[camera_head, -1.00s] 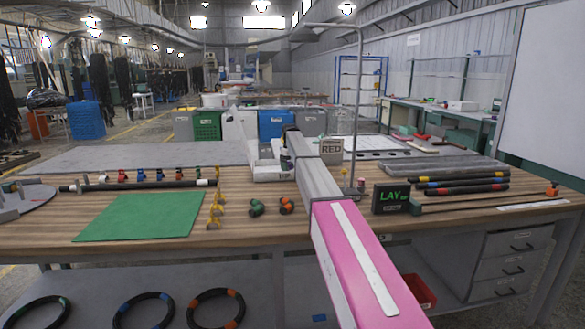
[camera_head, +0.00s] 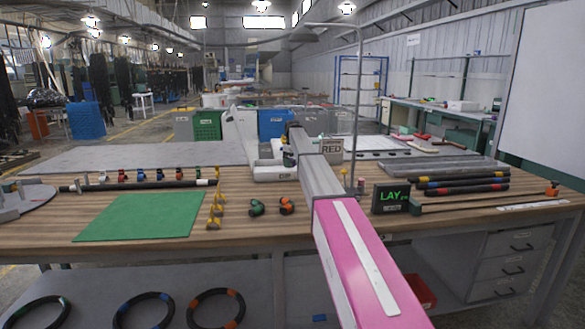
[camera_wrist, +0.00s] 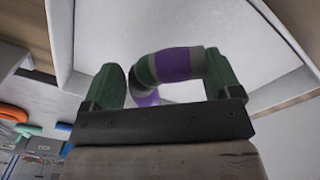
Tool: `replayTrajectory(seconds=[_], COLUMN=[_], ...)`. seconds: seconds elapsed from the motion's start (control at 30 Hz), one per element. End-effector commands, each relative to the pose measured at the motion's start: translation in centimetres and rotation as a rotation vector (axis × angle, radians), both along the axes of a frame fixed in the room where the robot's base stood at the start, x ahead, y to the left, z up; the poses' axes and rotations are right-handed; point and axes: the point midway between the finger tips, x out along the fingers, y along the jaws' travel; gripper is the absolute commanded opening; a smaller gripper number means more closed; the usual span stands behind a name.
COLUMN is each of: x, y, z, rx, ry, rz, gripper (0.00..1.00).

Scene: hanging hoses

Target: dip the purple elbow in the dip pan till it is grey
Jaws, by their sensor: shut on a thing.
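The purple elbow (camera_wrist: 177,65) shows in the wrist view as a bent piece with purple bands and grey and dark green parts. My gripper (camera_wrist: 165,80) has green fingertips on either side of the elbow and is shut on it. The white dip pan (camera_wrist: 270,50) fills much of the wrist view behind the elbow. I cannot tell whether the elbow touches it. In the head view the dip pan (camera_head: 268,174) stands on the bench left of my arm, and my gripper (camera_head: 289,158) is small and partly hidden there.
A sign reading RED (camera_head: 331,149) stands right behind the arm. A black LAY display (camera_head: 390,198) and banded black hoses (camera_head: 460,188) lie to the right. A green mat (camera_head: 140,216), yellow pieces (camera_head: 215,212) and two loose elbows (camera_head: 257,208) are left.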

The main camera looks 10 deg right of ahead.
Motion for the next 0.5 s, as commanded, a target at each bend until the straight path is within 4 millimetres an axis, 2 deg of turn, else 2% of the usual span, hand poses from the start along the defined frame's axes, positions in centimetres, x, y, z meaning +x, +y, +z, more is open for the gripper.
replayTrajectory(seconds=[0.5], x=[0.0], y=[0.0], z=[4.6], rx=[0.0], ry=[-0.001], rz=[0.0], gripper=[0.6])
